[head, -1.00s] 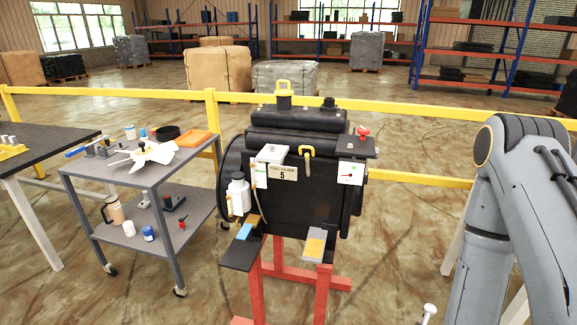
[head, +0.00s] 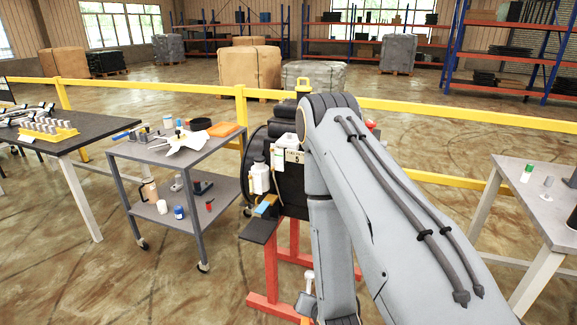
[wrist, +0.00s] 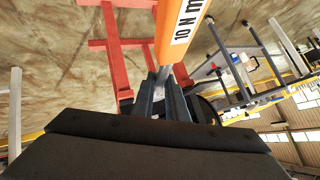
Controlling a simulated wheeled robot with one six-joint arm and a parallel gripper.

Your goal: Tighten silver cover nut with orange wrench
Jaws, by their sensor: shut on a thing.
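In the wrist view my gripper (wrist: 162,98) is shut on an orange wrench (wrist: 180,28), marked "10 N m" on a white label. The wrench runs up out of the top of the picture; its ends cannot be made out. The black machine (head: 292,185) on a red stand is largely hidden behind my arm. I cannot make out the silver cover nut in either view.
A grey cart (head: 190,153) with a white fan-like part, an orange tray (head: 223,129) and small containers stands left of the machine. A dark-topped table (head: 85,137) is further left. A grey table (head: 535,205) stands at right. A yellow rail (head: 455,112) runs behind.

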